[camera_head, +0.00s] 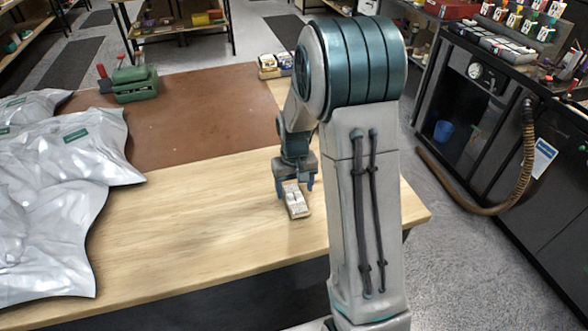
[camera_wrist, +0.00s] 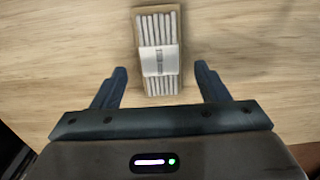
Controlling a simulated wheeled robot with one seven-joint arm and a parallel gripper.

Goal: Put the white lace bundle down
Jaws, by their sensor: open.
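The white lace bundle (camera_wrist: 158,80) is a set of parallel white strands with a pale band around the middle, on a brown backing. It lies on the wooden table top in the wrist view, ahead of and between the fingers. In the head view the bundle (camera_head: 296,201) is near the table's right part, just below my gripper. My gripper (camera_wrist: 159,85) is open, with a finger on each side of the bundle and clear gaps to both. In the head view my gripper (camera_head: 296,184) points down at the bundle; my arm hides part of the table behind it.
Silvery plastic bags (camera_head: 60,180) cover the table's left side. A brown mat (camera_head: 190,120) lies at the back, with a green tool (camera_head: 134,82) on it. Small boxed items (camera_head: 270,66) sit at the far right edge. Bare wood (camera_head: 190,220) lies left of my gripper.

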